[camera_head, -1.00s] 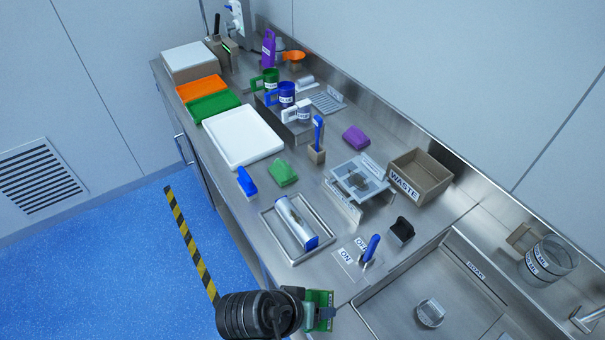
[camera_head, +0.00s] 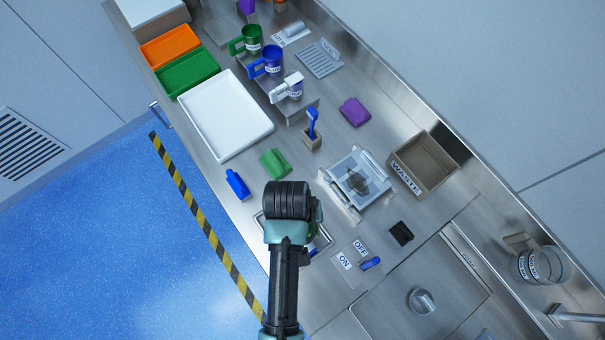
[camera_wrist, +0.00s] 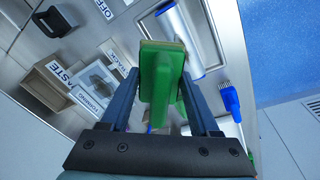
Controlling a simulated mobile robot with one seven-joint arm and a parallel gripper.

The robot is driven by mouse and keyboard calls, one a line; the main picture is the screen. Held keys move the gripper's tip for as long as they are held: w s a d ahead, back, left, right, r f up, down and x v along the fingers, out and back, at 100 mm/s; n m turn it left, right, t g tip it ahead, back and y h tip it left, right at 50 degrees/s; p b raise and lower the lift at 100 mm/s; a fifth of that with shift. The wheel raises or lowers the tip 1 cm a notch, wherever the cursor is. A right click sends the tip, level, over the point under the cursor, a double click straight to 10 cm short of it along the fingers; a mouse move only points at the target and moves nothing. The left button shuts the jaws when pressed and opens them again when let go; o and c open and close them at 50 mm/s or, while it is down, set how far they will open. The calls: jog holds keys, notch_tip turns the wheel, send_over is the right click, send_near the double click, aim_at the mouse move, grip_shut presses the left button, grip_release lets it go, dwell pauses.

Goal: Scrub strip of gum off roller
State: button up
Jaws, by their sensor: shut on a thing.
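My gripper (camera_wrist: 158,78) is shut on a green scrubber (camera_wrist: 155,85), a block with a grip at its back and a yellowish edge. The silver roller (camera_wrist: 177,38) lies in a shallow steel tray beyond the scrubber in the wrist view. I see a clear gap in the picture between much of the roller and the scrubber, but cannot tell whether they touch. In the head view my arm covers most of the roller; part of the tray rim (camera_head: 258,224) shows. I cannot make out the gum strip in either view.
A blue brush (camera_head: 237,184) and another green block (camera_head: 275,162) lie left of the tray. A blue lever (camera_head: 371,263) with ON and OFF labels is at right.

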jog(key=shift+g+y, duration=0.5)
jog(key=s+r+p, duration=0.3)
jog(key=p, duration=0.1)
jog(key=shift+a+r, duration=0.15)
jog(key=shift+a, duration=0.05)
notch_tip(320, 180, down, 5)
jog(key=b, duration=0.4)
jog(key=shift+f+b, duration=0.2)
jog(key=shift+b, duration=0.15)
jog(key=shift+r, duration=0.1)
